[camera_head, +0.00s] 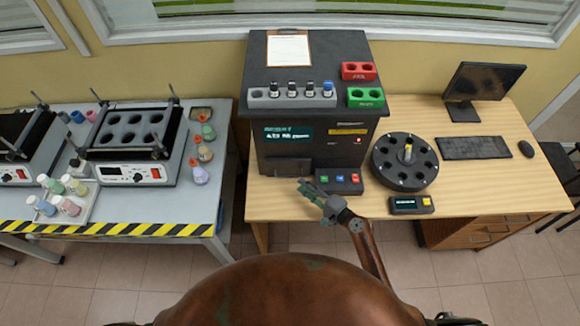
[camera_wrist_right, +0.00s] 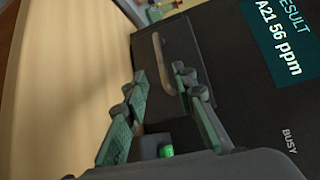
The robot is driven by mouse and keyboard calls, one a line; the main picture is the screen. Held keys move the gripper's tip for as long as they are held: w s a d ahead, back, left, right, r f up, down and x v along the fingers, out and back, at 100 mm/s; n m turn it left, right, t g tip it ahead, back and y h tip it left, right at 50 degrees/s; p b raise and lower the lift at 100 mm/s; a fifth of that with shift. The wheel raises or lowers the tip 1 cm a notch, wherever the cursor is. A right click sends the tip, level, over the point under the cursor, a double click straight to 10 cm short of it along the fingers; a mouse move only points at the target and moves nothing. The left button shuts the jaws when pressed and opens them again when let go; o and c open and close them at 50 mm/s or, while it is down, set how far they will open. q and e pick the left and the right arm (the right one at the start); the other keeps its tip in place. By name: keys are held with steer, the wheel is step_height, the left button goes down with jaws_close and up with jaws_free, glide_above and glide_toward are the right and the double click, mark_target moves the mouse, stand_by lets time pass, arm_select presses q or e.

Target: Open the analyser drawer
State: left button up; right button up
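The dark analyser (camera_head: 345,130) stands on the wooden desk, its lit result screen facing front. In the right wrist view its screen (camera_wrist_right: 280,35) reads "A21 56 ppm". I cannot tell whether the drawer stands out at all. My right gripper (camera_head: 309,187) is in front of the analyser, left of the button box. In the wrist view this gripper (camera_wrist_right: 160,85) is open, its fingertips either side of the handle's line; contact is unclear. My left gripper is not in view.
A button box (camera_head: 339,181) stands close right of my right gripper. A black round carousel (camera_head: 386,171) and small display (camera_head: 411,205) lie further right. Bottles stand in a grey rack (camera_head: 262,98) on the analyser. A grey bench (camera_head: 130,210) is at left.

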mark_target(290, 177)
steer(key=shift+w+a, duration=0.25)
steer(key=shift+w, duration=0.1)
steer(key=x, duration=0.6)
steer(key=shift+w+a, duration=0.25)
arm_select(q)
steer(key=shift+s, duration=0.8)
arm_select(e)
jaws_close()
